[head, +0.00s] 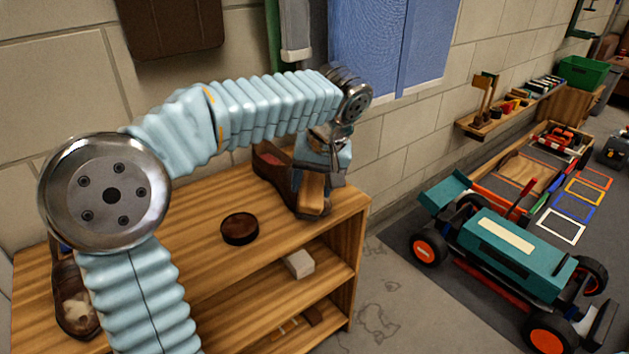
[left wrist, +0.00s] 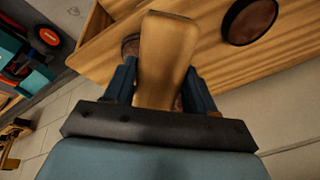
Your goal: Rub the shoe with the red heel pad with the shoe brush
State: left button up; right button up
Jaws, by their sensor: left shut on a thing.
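My left gripper (head: 318,168) is shut on the wooden shoe brush (head: 311,192), which fills the middle of the left wrist view (left wrist: 165,50). The brush is over the front part of a brown shoe (head: 272,165) at the right end of the shelf top. That shoe shows a reddish inside at its heel end; its toe is partly hidden by the brush and gripper. I cannot tell whether the bristles touch it. Another brown shoe (head: 75,305) with a pale inside stands at the left end, partly behind my arm. My right gripper is not in view.
A round dark tin (head: 239,229) lies on the wooden shelf unit (head: 345,215), left of the brushed shoe; it also shows in the left wrist view (left wrist: 248,22). A whitish block (head: 298,264) is on the shelf below. A teal race car (head: 510,250) stands on the floor to the right.

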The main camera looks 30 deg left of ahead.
pick_arm(q)
jog(key=shift+b+x, duration=0.7)
jog(key=shift+x, duration=0.4)
dwell(0.5)
jog(key=shift+w+r, duration=0.1)
